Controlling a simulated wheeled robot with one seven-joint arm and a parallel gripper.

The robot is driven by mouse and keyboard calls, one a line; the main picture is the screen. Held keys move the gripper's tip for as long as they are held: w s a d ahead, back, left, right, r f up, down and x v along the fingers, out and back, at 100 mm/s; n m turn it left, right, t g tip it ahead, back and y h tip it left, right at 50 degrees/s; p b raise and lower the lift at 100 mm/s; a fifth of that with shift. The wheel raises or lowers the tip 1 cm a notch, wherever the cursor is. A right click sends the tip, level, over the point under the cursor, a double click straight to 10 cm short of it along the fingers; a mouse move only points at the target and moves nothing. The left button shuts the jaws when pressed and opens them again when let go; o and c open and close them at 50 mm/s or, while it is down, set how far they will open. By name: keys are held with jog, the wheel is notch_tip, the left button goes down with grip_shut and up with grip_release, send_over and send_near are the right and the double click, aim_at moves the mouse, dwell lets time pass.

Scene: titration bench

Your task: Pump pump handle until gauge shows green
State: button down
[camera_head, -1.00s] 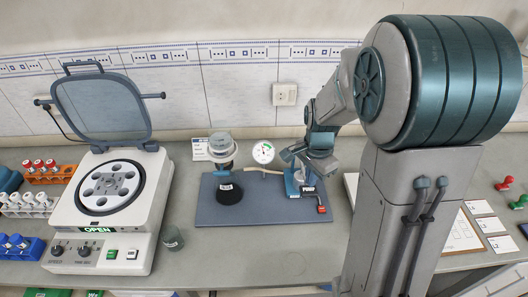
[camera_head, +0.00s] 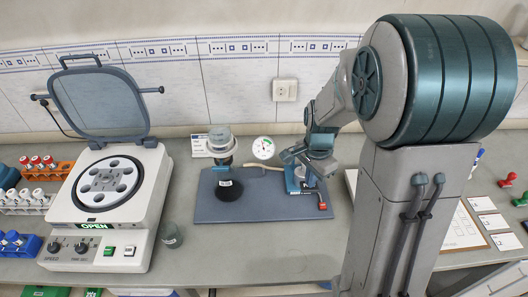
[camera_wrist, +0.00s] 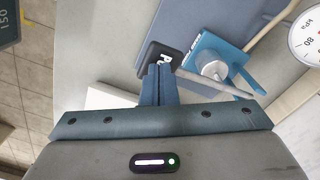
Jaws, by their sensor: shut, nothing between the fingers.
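The pump (camera_head: 294,180) has a blue base and a pale metal cylinder, and stands at the right end of the dark mat. In the wrist view the blue base (camera_wrist: 222,50) and grey cylinder lie just right of my fingers. A black labelled block (camera_wrist: 163,57), possibly the pump handle, is at my fingertips; contact cannot be told. My gripper (camera_wrist: 159,68) is shut and empty. The round gauge (camera_head: 263,148) stands behind the mat; its dial has a green arc, but the needle reading is too small to tell. The wrist view shows only part of the gauge (camera_wrist: 309,40).
A dark flask with a grey funnel (camera_head: 221,145) stands on the mat (camera_head: 260,210). A pale hose (camera_head: 262,167) runs toward the pump. A red piece (camera_head: 322,206) is at the mat's right end. An open centrifuge (camera_head: 110,205) stands left.

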aim_at(309, 190)
notch_tip(309, 190, down, 6)
jog(key=b, duration=0.4)
jog(key=shift+r, duration=0.3)
notch_tip(309, 190, up, 8)
jog(key=p, duration=0.6)
dwell(0.7)
notch_tip(309, 190, up, 2)
jog(key=shift+r+p, duration=0.15)
jog(key=shift+p, duration=1.1)
notch_tip(309, 190, up, 2)
jog(key=shift+r, duration=0.2)
jog(key=shift+s, duration=0.1)
